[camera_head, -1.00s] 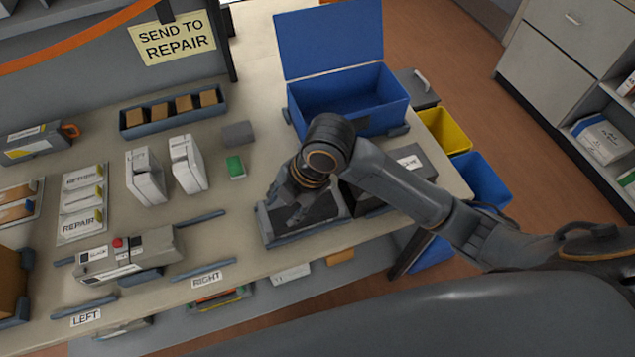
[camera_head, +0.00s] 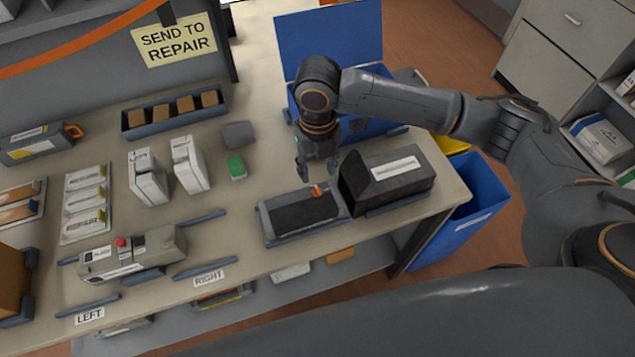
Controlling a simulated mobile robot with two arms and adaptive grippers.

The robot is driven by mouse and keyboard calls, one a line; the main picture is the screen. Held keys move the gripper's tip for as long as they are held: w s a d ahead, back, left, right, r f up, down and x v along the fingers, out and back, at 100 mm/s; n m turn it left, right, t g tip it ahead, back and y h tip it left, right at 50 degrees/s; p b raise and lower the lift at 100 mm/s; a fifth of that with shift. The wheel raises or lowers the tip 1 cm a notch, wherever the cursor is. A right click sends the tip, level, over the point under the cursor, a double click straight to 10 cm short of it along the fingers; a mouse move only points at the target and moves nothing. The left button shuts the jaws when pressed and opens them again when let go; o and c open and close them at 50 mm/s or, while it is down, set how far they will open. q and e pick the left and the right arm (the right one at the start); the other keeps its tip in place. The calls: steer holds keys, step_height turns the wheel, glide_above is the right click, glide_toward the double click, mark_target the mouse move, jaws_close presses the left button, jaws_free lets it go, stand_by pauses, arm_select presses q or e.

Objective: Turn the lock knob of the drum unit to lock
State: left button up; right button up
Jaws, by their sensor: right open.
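A flat dark unit, which looks like the drum unit (camera_head: 295,215), lies in a grey cradle (camera_head: 272,238) near the table's front edge. A small orange knob (camera_head: 318,190) stands at its back right end; I cannot tell its exact turn angle. My right gripper (camera_head: 318,169) is open and empty, pointing down just behind and above the orange knob, apart from it. My left gripper is not in view.
A black box (camera_head: 392,176) with a white label stands close right of the cradle. A blue open bin (camera_head: 365,128) is behind my right gripper. A grey cartridge (camera_head: 130,255) with a red knob sits at left. Bare table lies between.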

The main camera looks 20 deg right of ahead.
mark_target(318, 191)
step_height(318, 191, down, 8)
steer(key=shift+r+p, duration=0.15)
steer(key=shift+p, duration=0.35)
jaws_close()
